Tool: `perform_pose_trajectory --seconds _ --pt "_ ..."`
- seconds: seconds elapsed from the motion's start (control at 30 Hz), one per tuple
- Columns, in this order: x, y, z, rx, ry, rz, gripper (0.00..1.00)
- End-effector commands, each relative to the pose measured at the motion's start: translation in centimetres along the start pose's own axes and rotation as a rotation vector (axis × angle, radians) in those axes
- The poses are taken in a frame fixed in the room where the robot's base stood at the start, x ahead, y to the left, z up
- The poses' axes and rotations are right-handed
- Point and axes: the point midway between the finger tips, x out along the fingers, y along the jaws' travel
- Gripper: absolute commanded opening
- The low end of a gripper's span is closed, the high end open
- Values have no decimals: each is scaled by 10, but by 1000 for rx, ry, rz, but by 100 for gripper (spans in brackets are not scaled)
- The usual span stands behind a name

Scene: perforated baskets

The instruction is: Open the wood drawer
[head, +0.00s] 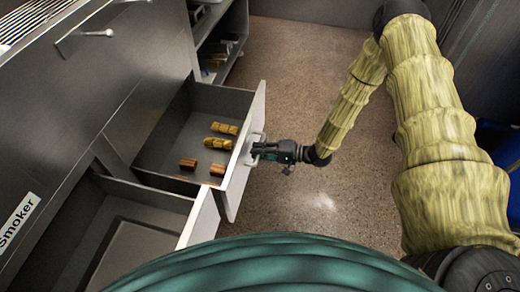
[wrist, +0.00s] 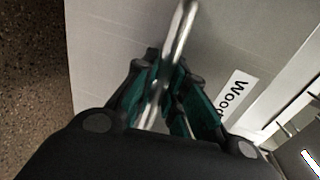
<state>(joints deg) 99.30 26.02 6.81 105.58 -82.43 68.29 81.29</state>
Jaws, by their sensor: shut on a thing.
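The wood drawer (head: 240,165) stands pulled out from the grey cabinet in the head view, with several wooden pieces (head: 221,129) lying inside it. Its front faces right, and a label reading "Wood" (wrist: 234,92) shows on it in the wrist view. The drawer's metal handle (wrist: 180,35) runs between my fingers. My gripper (head: 257,151) is at the outer side of the drawer front. In the wrist view my gripper (wrist: 160,95) is shut on the handle. The fingers hide part of the handle.
A second open drawer (head: 203,215) is nearer to me, below and left in the head view. A small door handle (head: 98,33) and a "Smoker" label (head: 18,220) are on the cabinet. The speckled floor (head: 300,85) right of the drawer is clear.

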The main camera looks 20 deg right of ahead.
Motion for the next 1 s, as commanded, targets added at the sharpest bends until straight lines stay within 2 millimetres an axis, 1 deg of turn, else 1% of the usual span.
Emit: perform_pose_trajectory --seconds 0.03,0.17,0.2,0.27,0.3,0.63,0.73,0.87,1.0 --pt "0 2 7 6 -11 2 0" --pt "0 2 8 7 -12 3 0" --pt "0 2 8 7 -12 3 17" --pt "0 2 7 6 -11 3 28" --pt "0 2 6 6 -9 2 35" --pt "-2 1 2 3 -2 1 35" --pt "-7 1 2 3 0 1 35" --pt "-23 1 1 4 2 1 35" --pt "-47 1 2 4 1 1 35"
